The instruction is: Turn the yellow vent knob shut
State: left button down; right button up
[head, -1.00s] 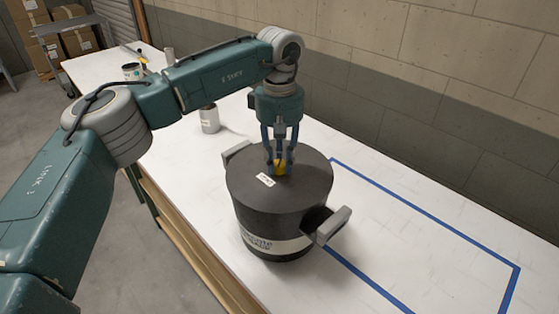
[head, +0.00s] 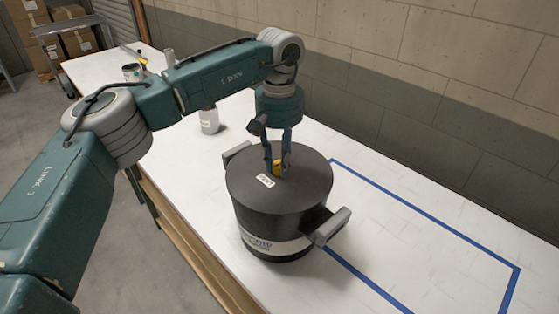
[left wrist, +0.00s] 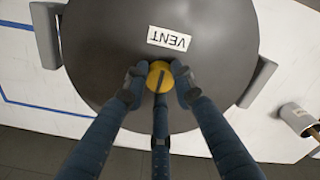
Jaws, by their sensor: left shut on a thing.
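The yellow vent knob (head: 277,167) sits on the flat lid of a dark round pot (head: 278,200). My right gripper is not in view.
The pot has grey handles (head: 333,226) on two sides. Blue tape (head: 430,213) outlines a clear area on the white table at right. A light can (head: 209,119) stands behind the pot, and a tin (head: 132,72) stands farther back.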

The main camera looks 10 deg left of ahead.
aim_at(279, 165)
pick_arm(q)
jog(key=shift+r, duration=0.1)
jog(key=c, duration=1.4)
grip_release()
jog(key=shift+c, duration=0.2)
jog(key=shift+s, duration=0.15)
jog(key=shift+r, duration=0.35)
notch_tip(279, 165, up, 11)
jog(key=shift+r, duration=0.2)
